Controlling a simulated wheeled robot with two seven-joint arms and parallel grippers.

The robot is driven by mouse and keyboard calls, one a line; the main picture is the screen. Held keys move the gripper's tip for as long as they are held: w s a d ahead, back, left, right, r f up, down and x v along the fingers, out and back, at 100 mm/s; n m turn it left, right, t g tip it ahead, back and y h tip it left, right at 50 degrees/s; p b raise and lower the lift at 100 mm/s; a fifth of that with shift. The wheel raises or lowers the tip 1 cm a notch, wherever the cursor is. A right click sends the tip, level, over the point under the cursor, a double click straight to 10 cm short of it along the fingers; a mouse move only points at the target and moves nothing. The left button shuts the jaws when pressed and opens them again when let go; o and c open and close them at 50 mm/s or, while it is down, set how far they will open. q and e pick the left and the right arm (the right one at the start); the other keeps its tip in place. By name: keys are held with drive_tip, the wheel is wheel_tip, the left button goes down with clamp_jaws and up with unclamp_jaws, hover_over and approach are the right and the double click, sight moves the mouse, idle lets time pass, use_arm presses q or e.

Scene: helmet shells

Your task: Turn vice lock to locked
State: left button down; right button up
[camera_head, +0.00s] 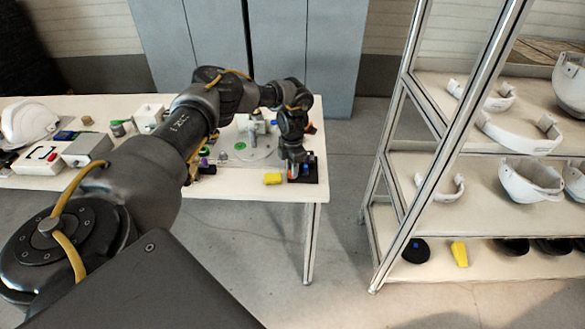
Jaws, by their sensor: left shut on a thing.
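My left arm comes in from the left and reaches over the white table (262,190). My left gripper (295,167) points down at a small dark device with blue parts, the likely vice (311,172), near the table's right end. The gripper is shut on a part of this device, probably the vice lock. The gripper's own wrist hides most of it, so the lock's position cannot be made out. My right gripper is not in view.
A clear round plate with a green dot (240,146) lies behind. A white helmet shell (30,122) and boxes are at the left. A metal shelf (402,150) with white shells stands right, across open floor.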

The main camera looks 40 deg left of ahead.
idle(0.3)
use_arm(q)
drive_tip(key=c, duration=1.5)
unclamp_jaws()
drive_tip(key=shift+a, duration=0.1)
drive_tip(key=shift+r, duration=0.1)
wheel_tip(320, 180, up, 11)
drive_tip(key=shift+f+b, duration=0.15)
drive_tip(key=shift+b, duration=0.7)
drive_tip(key=shift+s, duration=0.15)
